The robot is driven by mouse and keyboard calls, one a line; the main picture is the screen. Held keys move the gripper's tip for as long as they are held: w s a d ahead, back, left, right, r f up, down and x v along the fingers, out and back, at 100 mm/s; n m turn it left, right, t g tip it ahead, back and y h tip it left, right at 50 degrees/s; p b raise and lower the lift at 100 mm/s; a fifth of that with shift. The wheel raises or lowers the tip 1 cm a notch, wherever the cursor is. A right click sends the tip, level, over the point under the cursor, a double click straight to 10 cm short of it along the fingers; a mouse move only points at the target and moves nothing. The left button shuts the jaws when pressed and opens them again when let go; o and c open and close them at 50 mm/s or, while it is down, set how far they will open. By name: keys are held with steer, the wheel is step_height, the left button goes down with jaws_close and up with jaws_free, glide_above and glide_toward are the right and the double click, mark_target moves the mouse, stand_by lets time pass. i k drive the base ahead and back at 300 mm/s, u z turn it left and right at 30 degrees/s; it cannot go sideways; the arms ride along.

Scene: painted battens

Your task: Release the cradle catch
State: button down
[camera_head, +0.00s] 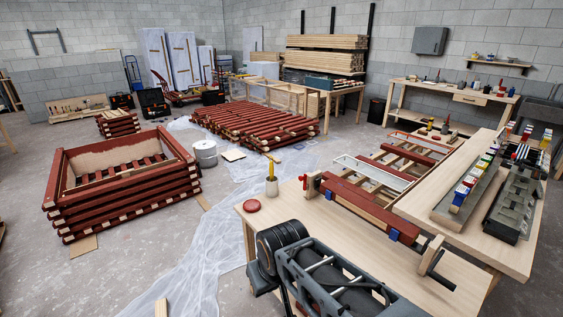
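A wooden cradle on the bench holds a long dark-red painted batten (365,208), lying slantwise from upper left to lower right. A red fitting (312,184) stands at its left end. Two blue pieces (394,234) sit along the batten. At the right end is a pale wooden block (430,254) with a black lever-like handle (437,264). I cannot tell which of these is the catch or how it is set. Dark parts of my own arm fill the bottom middle, in front of the bench. I cannot make out my gripper's fingers.
A red batten crate (120,185) stands on the floor at left, beside plastic sheeting (190,262).

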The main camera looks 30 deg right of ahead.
mark_target(301, 178)
steer(key=i, duration=1.7)
steer(key=z, duration=1)
